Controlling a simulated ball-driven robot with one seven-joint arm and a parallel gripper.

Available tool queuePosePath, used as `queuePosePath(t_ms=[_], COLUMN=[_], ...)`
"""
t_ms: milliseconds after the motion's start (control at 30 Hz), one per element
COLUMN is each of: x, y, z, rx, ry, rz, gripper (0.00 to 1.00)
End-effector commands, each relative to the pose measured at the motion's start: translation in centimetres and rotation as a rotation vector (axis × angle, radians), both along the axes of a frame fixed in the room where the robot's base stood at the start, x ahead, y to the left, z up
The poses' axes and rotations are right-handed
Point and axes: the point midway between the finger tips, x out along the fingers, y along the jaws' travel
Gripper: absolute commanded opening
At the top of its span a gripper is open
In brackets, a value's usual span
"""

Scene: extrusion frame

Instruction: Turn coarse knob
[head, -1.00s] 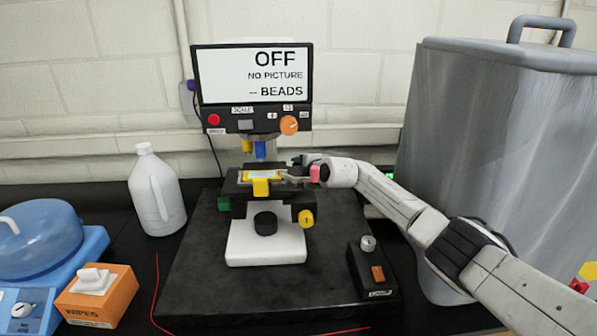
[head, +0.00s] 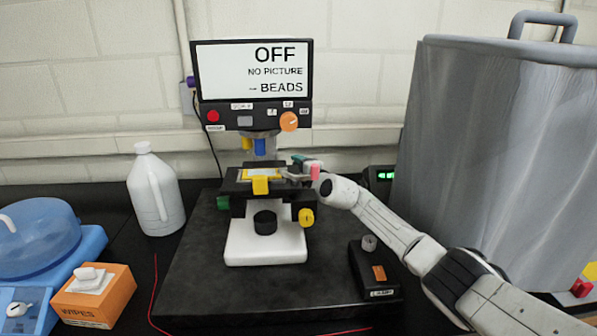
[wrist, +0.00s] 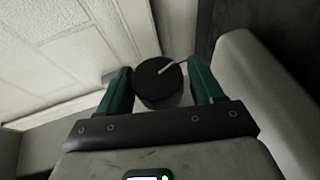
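The microscope (head: 267,240) stands on a dark slab, with a black stage and a yellow clip at its front. A yellow knob (head: 306,217) is low on its right side, a black knob (head: 265,222) at the front of its base and a green knob (head: 223,203) on its left. My gripper (head: 300,168) is beside the right end of the stage, above the yellow knob. In the wrist view its green fingers (wrist: 160,88) are open, apart from a dark round knob with a white line (wrist: 158,80) between them. I cannot tell which knob this is.
The screen (head: 252,72) above the microscope reads OFF, with an orange dial (head: 289,121) below it. A lamp box (head: 375,272) stands at the slab's right front. A large grey covered bin (head: 490,150) is at right. A white jug (head: 156,195) and orange wipes box (head: 97,300) are at left.

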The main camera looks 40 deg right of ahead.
Motion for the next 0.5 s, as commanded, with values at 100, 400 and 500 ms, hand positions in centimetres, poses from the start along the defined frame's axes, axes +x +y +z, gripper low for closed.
queuePosePath(t_ms=[100,400,500], x=[0.0,0.03,0.09], y=[-0.02,-0.05,-0.02], z=[0.04,0.26,0.55], rx=[0.0,0.003,0.016], ry=[0.0,0.005,0.026], rz=[0.0,0.0,0.003], gripper=[0.78,0.78,0.78])
